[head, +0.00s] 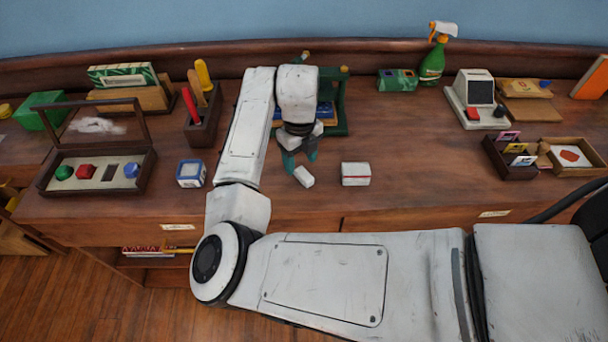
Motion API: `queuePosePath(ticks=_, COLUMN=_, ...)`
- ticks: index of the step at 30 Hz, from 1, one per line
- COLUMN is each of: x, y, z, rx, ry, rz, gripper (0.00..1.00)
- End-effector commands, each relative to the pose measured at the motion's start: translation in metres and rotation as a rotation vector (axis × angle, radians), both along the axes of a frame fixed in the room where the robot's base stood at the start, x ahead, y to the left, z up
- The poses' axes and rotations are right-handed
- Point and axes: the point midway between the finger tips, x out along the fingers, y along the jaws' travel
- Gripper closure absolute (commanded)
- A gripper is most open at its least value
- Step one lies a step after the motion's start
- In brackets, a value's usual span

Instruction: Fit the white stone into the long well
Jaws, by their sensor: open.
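A small white block (304,177), which looks like the white stone, lies at an angle on the desktop near its front middle. My gripper (300,162) has teal fingers and is open just behind and above the block. Its fingers look apart from the block, though the exact gap is hard to judge. The wooden case (97,188) stands at the left with its framed lid raised. In its pale panel sit a green stone (64,172), a red stone (85,171) and a blue stone (131,170). A dark, empty-looking long well (109,173) lies between red and blue.
A blue-and-white cube (190,173) stands between the case and my arm. A white box with a red band (355,174) is right of the block. A pen holder (203,122) stands behind the cube.

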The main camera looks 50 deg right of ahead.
Motion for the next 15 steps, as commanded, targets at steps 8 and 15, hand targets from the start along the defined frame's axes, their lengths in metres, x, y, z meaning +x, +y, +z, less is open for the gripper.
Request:
queuePosePath(ticks=8, x=0.000, y=0.000, z=-0.033, rx=0.000, ry=0.001, rz=0.001, gripper=0.42)
queuePosePath(ticks=15, x=0.000, y=0.000, z=-0.035, rx=0.000, ry=0.000, rz=0.000, gripper=0.42)
